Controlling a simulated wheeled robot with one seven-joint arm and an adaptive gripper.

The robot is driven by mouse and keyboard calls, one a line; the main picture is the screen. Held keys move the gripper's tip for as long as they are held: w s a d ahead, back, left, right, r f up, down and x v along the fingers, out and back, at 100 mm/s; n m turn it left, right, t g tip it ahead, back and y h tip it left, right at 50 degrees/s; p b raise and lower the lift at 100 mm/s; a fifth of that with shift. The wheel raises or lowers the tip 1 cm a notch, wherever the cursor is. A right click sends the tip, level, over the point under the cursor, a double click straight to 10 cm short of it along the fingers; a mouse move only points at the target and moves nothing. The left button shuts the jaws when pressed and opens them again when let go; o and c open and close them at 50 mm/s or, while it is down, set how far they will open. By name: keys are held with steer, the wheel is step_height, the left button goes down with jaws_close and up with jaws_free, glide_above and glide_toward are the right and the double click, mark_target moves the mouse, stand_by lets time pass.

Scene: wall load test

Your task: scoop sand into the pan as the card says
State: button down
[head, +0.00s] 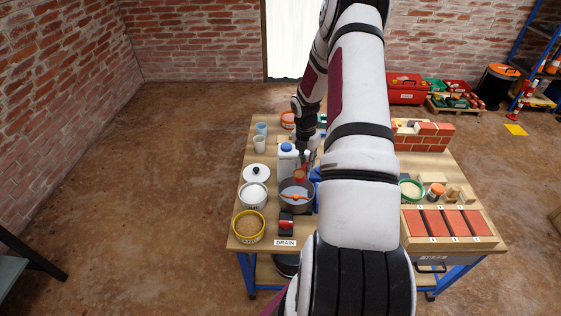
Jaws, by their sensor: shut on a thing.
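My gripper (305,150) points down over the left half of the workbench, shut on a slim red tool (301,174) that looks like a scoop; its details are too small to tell. The tool is above or at the dark round pan (283,201), which has an orange piece across it. Whether the tool touches the pan, I cannot tell. A yellow-rimmed tub (249,227) of tan, sand-like material stands at the front left of the bench. A white tub (253,195) with pale contents stands behind it. I cannot make out a card; my arm hides the middle of the bench.
A white jug with a blue cap (287,160) stands close behind the pan. A "DRAIN" label (285,243) is at the front edge. A brick wall piece (422,140) and red panels (455,223) are right.

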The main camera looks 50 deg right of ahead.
steer(key=shift+s+d, duration=0.4)
steer(key=shift+d, duration=0.1)
steer(key=shift+w+a+f+g+h+b, duration=0.15)
steer(key=shift+w+f+g+h+b, duration=0.15)
steer(key=shift+b, duration=0.35)
steer(key=h+b, duration=0.1)
steer(key=b, duration=0.1)
steer(key=g+h+b, duration=0.1)
steer(key=b, duration=0.1)
steer(key=shift+w+a+f+b, duration=0.1)
steer(key=shift+a+f+b, duration=0.15)
steer(key=shift+f+b, duration=0.1)
steer(key=shift+g+h+b, duration=0.3)
steer(key=shift+f+b, duration=0.2)
steer(key=shift+b, duration=0.4)
steer(key=shift+a+g+h+b, duration=0.1)
steer(key=shift+g+h+b, duration=0.2)
steer(key=shift+h+b, duration=0.1)
steer(key=shift+w+f+h+b, duration=0.1)
steer(key=shift+h+b, duration=0.2)
steer(key=shift+b, duration=0.25)
